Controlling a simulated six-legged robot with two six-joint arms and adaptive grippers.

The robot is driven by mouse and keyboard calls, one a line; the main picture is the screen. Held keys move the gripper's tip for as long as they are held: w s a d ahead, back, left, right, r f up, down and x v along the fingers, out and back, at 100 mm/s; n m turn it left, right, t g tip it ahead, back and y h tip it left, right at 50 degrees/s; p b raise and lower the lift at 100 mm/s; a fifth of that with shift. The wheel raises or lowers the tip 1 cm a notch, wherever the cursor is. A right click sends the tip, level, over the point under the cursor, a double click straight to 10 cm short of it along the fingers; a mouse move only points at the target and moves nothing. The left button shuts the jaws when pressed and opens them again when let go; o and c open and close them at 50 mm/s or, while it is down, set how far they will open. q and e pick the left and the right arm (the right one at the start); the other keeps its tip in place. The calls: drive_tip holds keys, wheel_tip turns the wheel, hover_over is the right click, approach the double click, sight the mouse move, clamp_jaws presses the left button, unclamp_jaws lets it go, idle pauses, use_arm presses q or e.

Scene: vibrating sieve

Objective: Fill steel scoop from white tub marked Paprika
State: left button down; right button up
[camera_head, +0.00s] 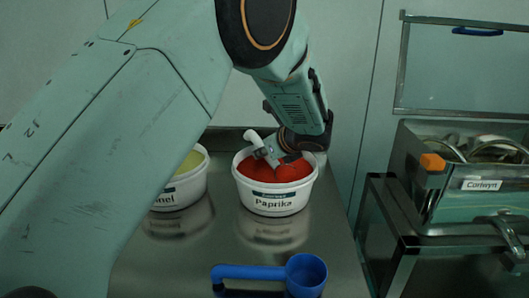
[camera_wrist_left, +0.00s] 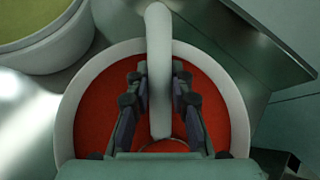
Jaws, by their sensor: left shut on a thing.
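The white tub marked Paprika (camera_head: 243,190) stands on the steel table, holding red powder (camera_head: 262,178). Its round rim also shows in the left wrist view (camera_wrist_left: 65,130). My left gripper (camera_head: 276,158) is over the tub, its fingers (camera_wrist_left: 159,108) shut on the pale handle of the steel scoop (camera_wrist_left: 158,55). The handle end (camera_head: 252,137) sticks up to the left of the gripper in the head view. The scoop's bowl is low at the red powder and mostly hidden; how much it holds cannot be seen. My right gripper is not in view.
Another white tub (camera_head: 187,187) with yellow-green contents stands close left, partly behind my left arm. A blue cup with a handle (camera_head: 306,274) is at the table's front. At right, a metal bin (camera_head: 450,208) with an orange tag holds metal items. Bare table (camera_head: 165,265) lies in front.

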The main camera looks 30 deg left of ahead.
sight(256, 135)
use_arm(q)
drive_tip(key=b, duration=0.2)
drive_tip(key=shift+f+b, duration=0.25)
drive_tip(key=shift+b, duration=0.1)
drive_tip(key=shift+r, duration=0.15)
drive_tip(key=shift+a+r+p, duration=0.15)
drive_tip(key=shift+r+p, duration=0.2)
drive_tip(key=shift+p, duration=0.15)
drive_tip(key=h+p, duration=0.1)
drive_tip(key=p, duration=0.2)
drive_tip(key=a+r+g+h+p, duration=0.1)
drive_tip(key=p, duration=0.2)
drive_tip(key=shift+w+a+r+h+p, duration=0.25)
drive_tip(key=shift+w+h+p, duration=0.05)
drive_tip(key=shift+p, duration=0.1)
drive_tip(key=r+h+p, duration=0.1)
drive_tip(key=p, duration=0.4)
drive_tip(key=a+r+h+p, duration=0.1)
drive_tip(key=p, duration=0.5)
drive_tip(key=r+g+h+p, duration=0.1)
drive_tip(key=p, duration=0.5)
drive_tip(key=shift+w+a+r+n, duration=0.15)
drive_tip(key=shift+w+r+n, duration=0.05)
drive_tip(key=shift+w+n, duration=0.1)
